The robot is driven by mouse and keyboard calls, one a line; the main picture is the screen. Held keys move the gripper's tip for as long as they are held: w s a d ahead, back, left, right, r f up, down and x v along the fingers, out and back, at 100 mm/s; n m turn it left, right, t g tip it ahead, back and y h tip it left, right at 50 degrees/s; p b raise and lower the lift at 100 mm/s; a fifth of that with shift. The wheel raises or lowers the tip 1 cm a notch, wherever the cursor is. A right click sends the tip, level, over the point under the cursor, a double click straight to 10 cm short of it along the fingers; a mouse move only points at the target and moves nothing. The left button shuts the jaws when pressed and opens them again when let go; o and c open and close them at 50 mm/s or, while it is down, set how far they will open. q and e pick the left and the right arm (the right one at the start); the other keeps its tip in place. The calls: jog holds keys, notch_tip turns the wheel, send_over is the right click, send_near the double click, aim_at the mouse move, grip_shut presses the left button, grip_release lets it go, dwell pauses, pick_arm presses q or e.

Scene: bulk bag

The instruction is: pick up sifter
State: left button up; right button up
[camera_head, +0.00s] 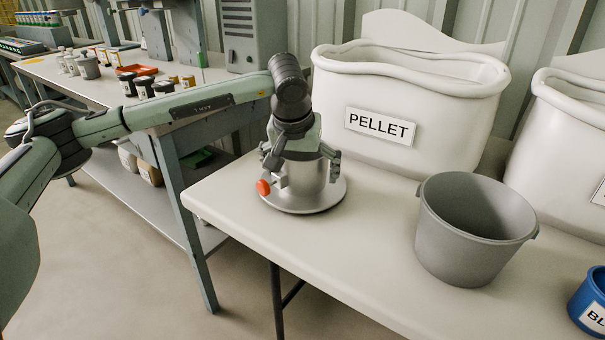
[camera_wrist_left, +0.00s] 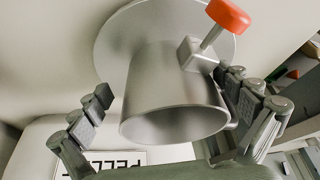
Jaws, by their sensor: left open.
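The sifter (camera_head: 305,186) is a silver metal cylinder with a wide round flange and a red-orange knob. It stands on the white table, in front of the PELLET bag. My left gripper (camera_head: 302,165) comes down over it from above, with the fingers on either side of the cylinder. In the left wrist view the sifter (camera_wrist_left: 170,95) lies between the open fingers of my left gripper (camera_wrist_left: 172,108). A gap shows at the left finger; the right finger is close to the wall, below the red knob (camera_wrist_left: 228,14). My right gripper is not in view.
A white bag labelled PELLET (camera_head: 400,95) stands behind the sifter. A grey bucket (camera_head: 462,255) and a blue container (camera_head: 590,300) are to the right. A workbench (camera_head: 110,92) with jars and an orange tray is at the left. The table front (camera_head: 350,265) is clear.

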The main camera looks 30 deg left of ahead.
pick_arm(q)
jog(key=shift+w+f, duration=0.1)
jog(key=shift+f, duration=0.05)
jog(key=c, duration=1.2)
